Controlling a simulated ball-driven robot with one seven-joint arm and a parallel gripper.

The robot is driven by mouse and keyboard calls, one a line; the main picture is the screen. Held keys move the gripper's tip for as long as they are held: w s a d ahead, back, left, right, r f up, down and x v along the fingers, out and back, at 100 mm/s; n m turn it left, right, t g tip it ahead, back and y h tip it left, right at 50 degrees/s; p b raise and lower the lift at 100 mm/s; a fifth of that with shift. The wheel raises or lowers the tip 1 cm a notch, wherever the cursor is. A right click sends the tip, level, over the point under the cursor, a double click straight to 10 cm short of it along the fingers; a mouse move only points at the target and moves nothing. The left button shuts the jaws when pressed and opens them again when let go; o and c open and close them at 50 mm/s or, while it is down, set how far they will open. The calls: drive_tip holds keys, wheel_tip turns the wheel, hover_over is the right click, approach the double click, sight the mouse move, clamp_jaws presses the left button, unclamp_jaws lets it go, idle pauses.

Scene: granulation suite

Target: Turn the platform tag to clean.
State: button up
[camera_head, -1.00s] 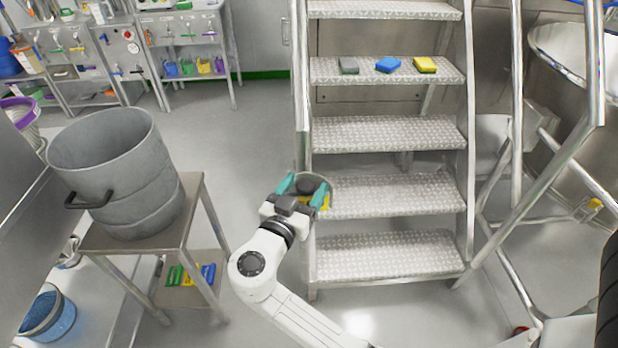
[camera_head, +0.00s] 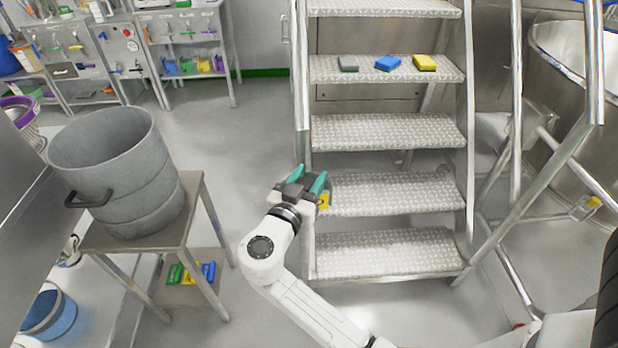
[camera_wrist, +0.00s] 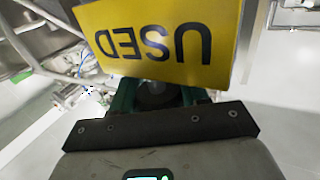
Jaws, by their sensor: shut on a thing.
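The platform tag (camera_head: 323,201) shows as a small yellow plate at the left side of the metal steps. In the wrist view the tag (camera_wrist: 150,40) is large and yellow, and its black word USED appears upside down. My gripper (camera_head: 309,176) is at the tag, beside the left stair rail. In the wrist view its teal fingers (camera_wrist: 155,92) stand either side of a dark round part just below the yellow plate. The gripper is shut on the tag; the exact contact is partly hidden by the plate and my gripper body.
The steps (camera_head: 385,192) rise to the right of my gripper, with grey, blue and yellow blocks (camera_head: 388,63) on an upper tread. A steel table (camera_head: 185,215) with a large grey drum (camera_head: 115,175) stands left. Open floor (camera_head: 240,130) lies between.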

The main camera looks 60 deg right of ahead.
drive_tip(key=shift+c, duration=1.4)
